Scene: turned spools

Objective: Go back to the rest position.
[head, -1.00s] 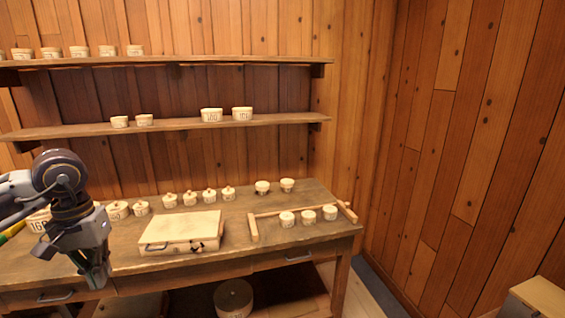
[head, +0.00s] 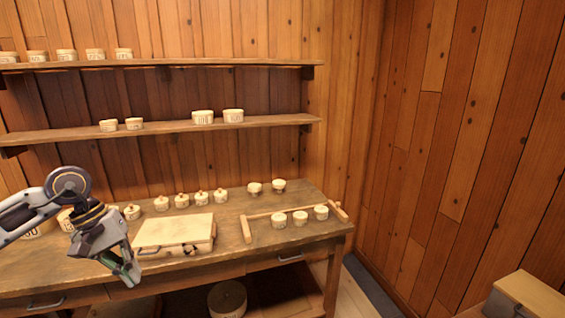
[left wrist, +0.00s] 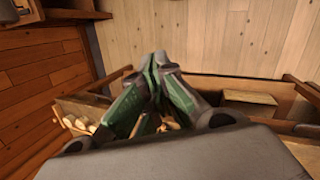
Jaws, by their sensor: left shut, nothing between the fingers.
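My left gripper (head: 130,273) hangs in front of the workbench's left part, pointing down and to the right. In the left wrist view its green-padded fingers (left wrist: 157,62) meet at the tips with nothing between them. The workbench (head: 225,245) stands below and behind it, and the gripper looks apart from the bench. My right gripper is in neither view.
A pale lidded box (head: 175,230) sits on the bench right of the gripper. A wooden rail frame (head: 247,229) and several small pots (head: 182,201) stand further right and behind. Two shelves (head: 170,128) hold more pots. A box (head: 530,297) is at lower right.

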